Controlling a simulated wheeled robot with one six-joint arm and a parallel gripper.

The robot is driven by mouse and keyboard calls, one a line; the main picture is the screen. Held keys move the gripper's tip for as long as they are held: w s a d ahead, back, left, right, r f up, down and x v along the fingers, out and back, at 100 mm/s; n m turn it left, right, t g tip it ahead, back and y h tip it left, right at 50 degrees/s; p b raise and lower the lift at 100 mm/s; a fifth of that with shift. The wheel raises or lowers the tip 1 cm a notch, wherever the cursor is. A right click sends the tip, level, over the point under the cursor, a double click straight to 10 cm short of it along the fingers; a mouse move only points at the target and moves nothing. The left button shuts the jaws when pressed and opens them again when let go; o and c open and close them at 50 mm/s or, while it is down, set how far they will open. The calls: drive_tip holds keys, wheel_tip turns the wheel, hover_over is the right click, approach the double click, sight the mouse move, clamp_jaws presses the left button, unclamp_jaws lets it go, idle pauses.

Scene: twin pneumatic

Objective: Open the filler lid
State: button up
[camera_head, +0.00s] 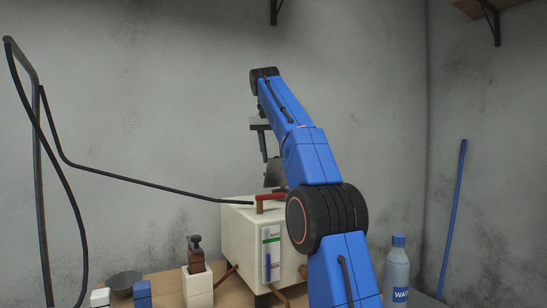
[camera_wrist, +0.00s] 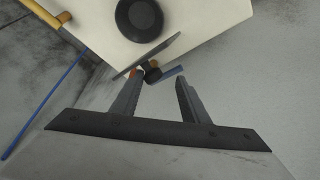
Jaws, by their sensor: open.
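The white tank (camera_head: 243,235) stands on the wooden bench in the head view, with a MAX/MIN gauge on its front. In the wrist view a dark round cap (camera_wrist: 139,18), which looks like the filler lid, sits on the white tank face (camera_wrist: 90,22). My gripper (camera_wrist: 158,78) is open, with nothing clearly held between its fingers. A thin grey plate (camera_wrist: 147,55) and a small dark knob (camera_wrist: 152,72) show just beyond the fingertips; I cannot tell whether they touch. In the head view my arm hides the lid and much of the gripper.
A water bottle (camera_head: 397,270) stands right of my arm. A small block with a brown handle (camera_head: 196,260), a dark bowl (camera_head: 125,280) and a blue block (camera_head: 142,292) are at left.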

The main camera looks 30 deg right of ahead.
drive_tip(key=shift+s+a+r, duration=0.15)
drive_tip(key=shift+a+r, duration=0.05)
drive_tip(key=shift+r, duration=0.1)
drive_tip(key=shift+s+a, duration=0.7)
drive_tip(key=shift+s, duration=0.25)
drive_tip(key=s+a, duration=0.6)
drive_tip(key=s, duration=0.1)
drive_tip(key=shift+a, duration=0.4)
drive_tip(key=shift+w, duration=0.1)
